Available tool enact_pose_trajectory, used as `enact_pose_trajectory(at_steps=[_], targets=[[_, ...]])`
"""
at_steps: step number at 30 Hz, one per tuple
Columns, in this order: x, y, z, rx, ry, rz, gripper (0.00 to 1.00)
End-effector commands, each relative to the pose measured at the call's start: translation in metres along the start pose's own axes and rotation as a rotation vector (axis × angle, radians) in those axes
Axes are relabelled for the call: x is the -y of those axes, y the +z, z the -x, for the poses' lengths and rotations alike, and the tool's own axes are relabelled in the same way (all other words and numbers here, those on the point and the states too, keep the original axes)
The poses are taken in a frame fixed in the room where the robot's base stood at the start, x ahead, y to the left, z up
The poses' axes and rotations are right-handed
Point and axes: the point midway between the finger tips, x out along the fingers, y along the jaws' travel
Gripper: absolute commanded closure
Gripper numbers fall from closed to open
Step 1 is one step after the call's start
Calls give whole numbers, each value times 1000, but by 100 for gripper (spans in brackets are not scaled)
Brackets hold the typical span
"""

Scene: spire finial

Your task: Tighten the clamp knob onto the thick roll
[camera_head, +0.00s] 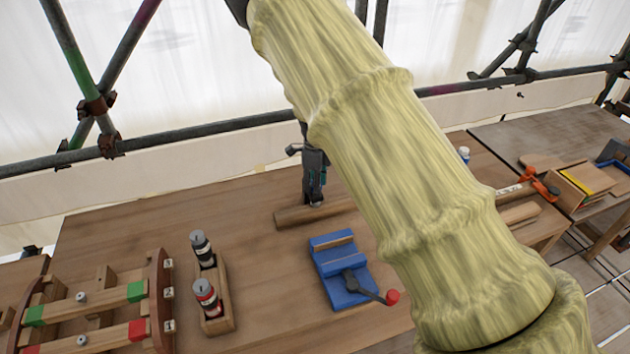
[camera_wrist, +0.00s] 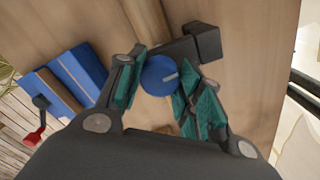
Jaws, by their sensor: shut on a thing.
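In the wrist view my gripper (camera_wrist: 167,95) has its two teal-padded fingers on either side of a round blue clamp knob (camera_wrist: 158,75) with a pale mark on its face, and is shut on it. A black clamp bar (camera_wrist: 175,52) runs beside the knob to a dark block. In the head view my gripper (camera_head: 315,198) points down at a brown roll (camera_head: 292,217) lying on the table. My arm hides the roll's right end. The knob is hidden in the head view, and I cannot tell how closely the clamp touches the roll.
A blue vise (camera_head: 340,272) with a red-tipped handle stands in front of the roll. A wooden holder (camera_head: 220,311) with two bottles and a wooden frame (camera_head: 95,325) with green and red blocks stand left. An orange clamp (camera_head: 540,185) lies right. The table's back left is clear.

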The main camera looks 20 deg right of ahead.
Motion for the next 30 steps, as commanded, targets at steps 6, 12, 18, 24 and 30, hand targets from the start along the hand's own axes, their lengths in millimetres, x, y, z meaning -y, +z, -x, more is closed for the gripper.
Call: enact_pose_trajectory(at_steps=[6, 12, 18, 24, 30], targets=[[2, 0, 3, 0, -4, -203, 88], [2, 0, 3, 1, -4, -394, 88], [2, 0, 3, 0, -4, -583, 88], [2, 0, 3, 1, -3, -766, 88], [2, 0, 2, 1, -2, -921, 88]])
